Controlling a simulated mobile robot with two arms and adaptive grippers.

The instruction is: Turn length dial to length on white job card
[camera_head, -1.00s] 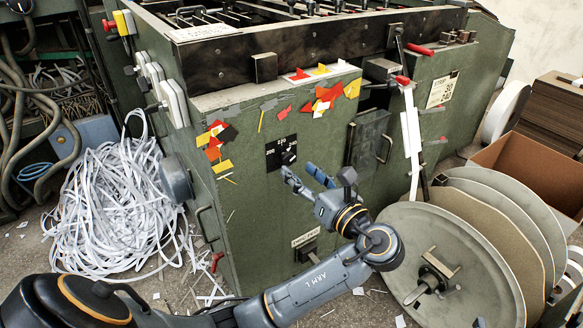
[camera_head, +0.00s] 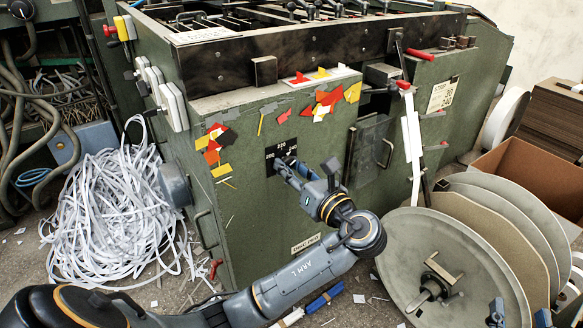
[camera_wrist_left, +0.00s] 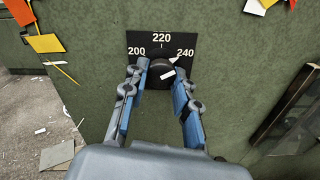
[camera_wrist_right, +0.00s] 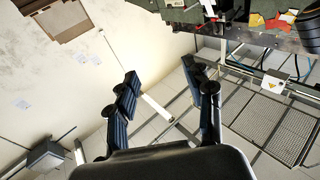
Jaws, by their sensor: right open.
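The length dial (camera_head: 281,153) is a black plate on the green machine front, marked 200, 220 and 240. In the left wrist view its dark round knob (camera_wrist_left: 160,71) carries small white marks on the 240 side; the exact pointer direction is unclear. My left gripper (camera_wrist_left: 160,78) is open, with one blue-padded finger on each side of the knob; I cannot tell whether they touch it. In the head view the gripper (camera_head: 286,168) partly covers the dial. A pale job card (camera_head: 441,93) on the machine's right reads 240 at the bottom. My right gripper (camera_wrist_right: 163,72) is open and empty.
Large grey discs (camera_head: 445,250) stand at the lower right beside an open cardboard box (camera_head: 530,175). A pile of white strips (camera_head: 115,210) lies left of the machine. A handled panel (camera_head: 370,145) and a red-ended lever (camera_head: 405,85) are right of the dial.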

